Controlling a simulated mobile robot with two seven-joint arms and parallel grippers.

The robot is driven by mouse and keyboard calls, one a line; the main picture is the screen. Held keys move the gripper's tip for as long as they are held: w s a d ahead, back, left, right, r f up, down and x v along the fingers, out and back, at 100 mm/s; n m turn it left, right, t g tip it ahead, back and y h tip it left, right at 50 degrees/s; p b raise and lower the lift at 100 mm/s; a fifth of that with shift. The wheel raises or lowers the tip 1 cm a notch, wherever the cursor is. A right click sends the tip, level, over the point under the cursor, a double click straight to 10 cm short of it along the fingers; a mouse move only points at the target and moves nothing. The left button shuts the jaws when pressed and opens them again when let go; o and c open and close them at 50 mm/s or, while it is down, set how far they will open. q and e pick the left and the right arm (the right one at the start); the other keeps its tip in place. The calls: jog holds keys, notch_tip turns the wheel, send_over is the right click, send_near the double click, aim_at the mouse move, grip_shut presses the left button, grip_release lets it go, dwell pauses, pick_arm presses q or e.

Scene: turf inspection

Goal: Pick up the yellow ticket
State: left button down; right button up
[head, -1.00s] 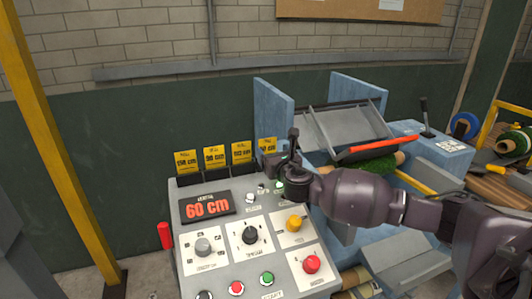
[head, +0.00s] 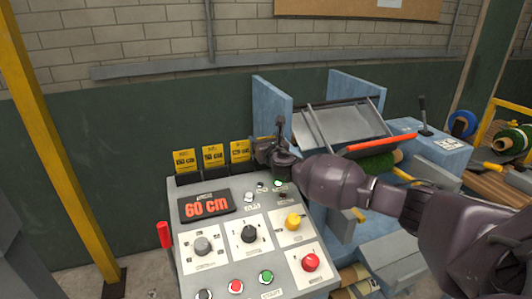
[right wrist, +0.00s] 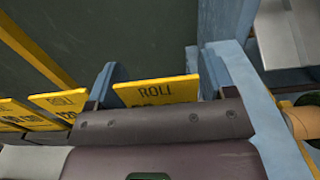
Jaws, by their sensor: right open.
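Several yellow tickets stand in a row of black slots along the back edge of the grey control panel; three show clearly in the head view: a left one (head: 184,161), a middle one (head: 213,155) and a right one (head: 240,150). My right gripper (head: 268,147) is at the right end of this row and hides most of a fourth ticket. In the right wrist view that yellow ticket, marked ROLL (right wrist: 155,92), stands upright just beyond the open gripper, its lower part hidden by the gripper body. Whether the fingers touch it I cannot tell. My left gripper is out of view.
The panel (head: 228,232) carries knobs, buttons and a red 60 cm display (head: 206,206). A blue machine wall (head: 272,102) rises close behind my right gripper. A yellow post (head: 50,135) stands at the left. A red handle (head: 164,235) sticks up beside the panel.

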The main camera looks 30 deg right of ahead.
jog(key=c, duration=0.7)
